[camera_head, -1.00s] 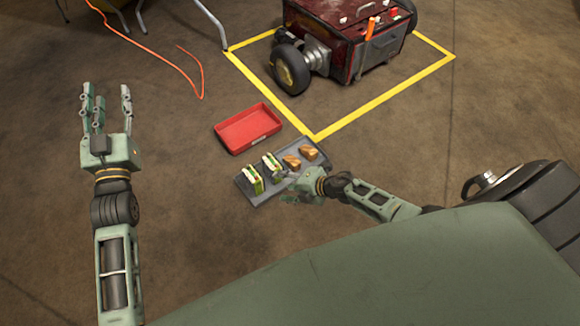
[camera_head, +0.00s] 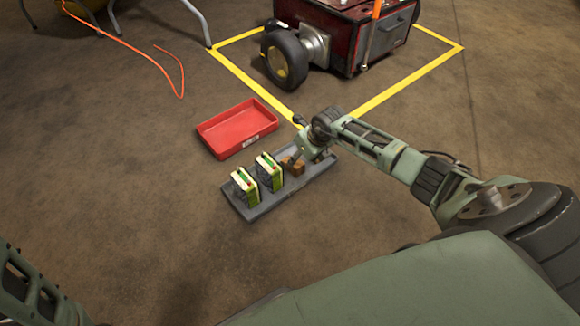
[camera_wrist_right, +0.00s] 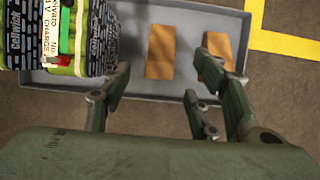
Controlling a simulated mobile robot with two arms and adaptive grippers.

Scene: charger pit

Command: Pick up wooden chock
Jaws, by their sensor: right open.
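Two brown wooden chocks lie in a grey tray (camera_head: 252,213). In the right wrist view one chock (camera_wrist_right: 160,52) lies just beyond the gap between my fingers, and the other chock (camera_wrist_right: 218,46) is partly hidden behind the finger on the right. In the head view one chock (camera_head: 293,167) shows beside my right gripper (camera_head: 302,158); the gripper and wrist cover that end of the tray. My right gripper (camera_wrist_right: 160,83) is open and empty, with its fingers spread over the tray's near side. My left gripper is out of view; only part of the left arm shows.
Two green-and-white batteries, one nearer (camera_head: 244,188) and one farther (camera_head: 270,172), stand in the tray beside the chocks. An empty red bin (camera_head: 236,128) lies behind the tray. A dark red wheeled machine (camera_head: 350,30) stands inside a yellow floor outline (camera_head: 400,82).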

